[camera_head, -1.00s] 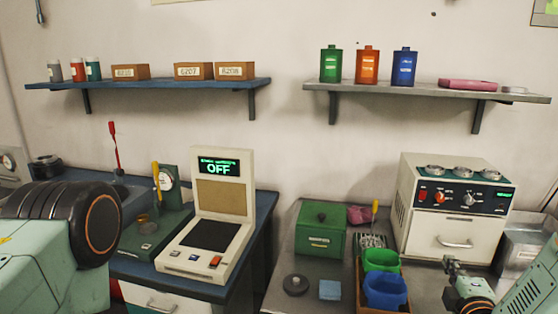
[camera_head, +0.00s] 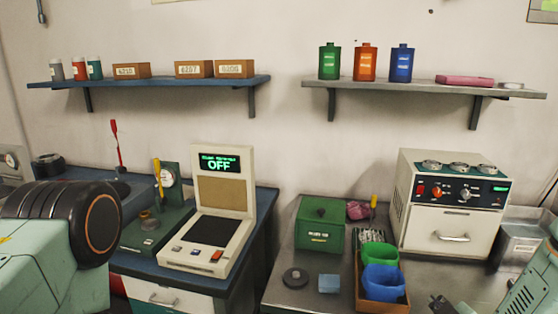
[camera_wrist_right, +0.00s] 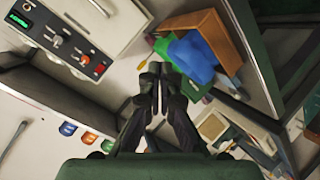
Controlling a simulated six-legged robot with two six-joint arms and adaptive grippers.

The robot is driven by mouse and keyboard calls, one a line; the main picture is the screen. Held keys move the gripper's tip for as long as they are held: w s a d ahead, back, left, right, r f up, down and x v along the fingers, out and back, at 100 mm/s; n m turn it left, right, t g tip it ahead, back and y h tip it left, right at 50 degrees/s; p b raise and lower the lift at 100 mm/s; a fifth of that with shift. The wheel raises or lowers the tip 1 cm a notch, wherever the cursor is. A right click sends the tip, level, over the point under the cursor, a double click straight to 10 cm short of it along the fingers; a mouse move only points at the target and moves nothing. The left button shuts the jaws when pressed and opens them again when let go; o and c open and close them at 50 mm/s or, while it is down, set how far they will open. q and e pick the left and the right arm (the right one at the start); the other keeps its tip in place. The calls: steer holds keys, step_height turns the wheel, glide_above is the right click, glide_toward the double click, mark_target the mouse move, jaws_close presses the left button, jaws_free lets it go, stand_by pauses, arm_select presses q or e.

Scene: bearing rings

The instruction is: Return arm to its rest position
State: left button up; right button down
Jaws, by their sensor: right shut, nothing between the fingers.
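My right gripper (camera_head: 440,302) shows only partly at the lower right edge of the head view, low over the grey bench. In the right wrist view its two dark fingers (camera_wrist_right: 153,76) are closed together with nothing between them. Part of my right arm (camera_head: 535,285) shows at the right edge. My left gripper is out of view; only a pale green and black part of my own body shows at the lower left.
A white heater unit (camera_head: 453,210) stands behind the right gripper. A green box (camera_head: 320,225) and dark disc (camera_head: 295,278) stand farther left. Bench between wooden box and heater is clear.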

arm_select(q)
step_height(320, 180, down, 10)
steer(key=b, duration=0.9)
steer(key=shift+b, duration=0.35)
arm_select(e)
steer(key=s+a+f+m+g, duration=0.2)
steer(key=s+a+f+g, duration=0.2)
steer(key=s+f, duration=0.4)
steer(key=s+a+f+m+g+y, duration=0.1)
steer(key=s+a+f+m+g, duration=0.2)
steer(key=s+f, duration=0.5)
steer(key=s+a+f+m+g+y, duration=0.1)
steer(key=s+a+f+g, duration=0.5)
steer(key=s, duration=1.3)
step_height(320, 180, down, 2)
steer(key=shift+s+m, duration=0.4)
steer(key=shift+m, duration=0.3)
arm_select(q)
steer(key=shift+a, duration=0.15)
arm_select(e)
steer(key=shift+s, duration=0.1)
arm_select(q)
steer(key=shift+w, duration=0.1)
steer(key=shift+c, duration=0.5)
